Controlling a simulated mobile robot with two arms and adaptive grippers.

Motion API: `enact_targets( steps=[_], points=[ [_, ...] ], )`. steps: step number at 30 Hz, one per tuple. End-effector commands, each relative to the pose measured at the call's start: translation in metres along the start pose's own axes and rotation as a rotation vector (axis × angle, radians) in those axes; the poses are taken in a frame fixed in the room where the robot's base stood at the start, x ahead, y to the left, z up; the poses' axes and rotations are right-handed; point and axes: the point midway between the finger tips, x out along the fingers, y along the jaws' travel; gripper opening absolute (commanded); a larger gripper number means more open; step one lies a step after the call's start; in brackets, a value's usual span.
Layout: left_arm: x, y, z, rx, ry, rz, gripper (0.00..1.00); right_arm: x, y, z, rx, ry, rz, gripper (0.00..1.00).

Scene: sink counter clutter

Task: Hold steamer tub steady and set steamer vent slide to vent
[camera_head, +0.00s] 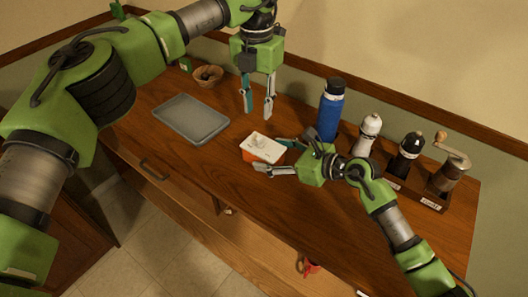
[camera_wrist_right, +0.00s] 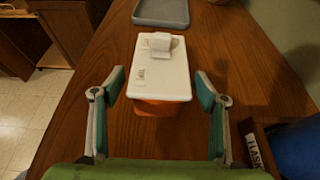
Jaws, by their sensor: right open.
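The steamer tub (camera_head: 262,154) is a small orange-red box with a white lid, standing on the wooden counter. In the right wrist view its white lid (camera_wrist_right: 160,85) carries a raised white piece (camera_wrist_right: 160,43), which looks like the vent slide, and small marks nearer me. The slide's setting is too small to tell. My right gripper (camera_head: 268,156) is open, its fingers apart on either side of the tub's near end; I cannot tell whether they touch it. My left gripper (camera_head: 257,112) points down above the counter behind the tub, its fingers apart and empty.
A grey tray (camera_head: 191,118) lies left of the tub, with a wicker basket (camera_head: 208,75) behind it. A blue flask (camera_head: 331,108), a white mill (camera_head: 369,134), a black mill (camera_head: 408,153) and a hand grinder (camera_head: 452,170) stand along the back right. The counter's front edge is close.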

Motion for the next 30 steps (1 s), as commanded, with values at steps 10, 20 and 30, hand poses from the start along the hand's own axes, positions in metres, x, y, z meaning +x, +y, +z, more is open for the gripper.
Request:
enact_targets(
  steps=[10,20,30],
  points=[
    [0.000,0.000,0.000,0.000,0.000,0.000,0.28,0.034,0.000,0.001,-0.001,0.000,0.001,0.67],
    [0.000,0.000,0.000,0.000,0.000,0.000,0.28,0.035,0.000,0.000,-0.001,0.000,0.000,0.56],
    [0.000,-0.006,0.004,0.005,-0.015,-0.027,0.00,0.035,0.000,0.000,-0.001,0.000,0.000,0.20]
  ],
)
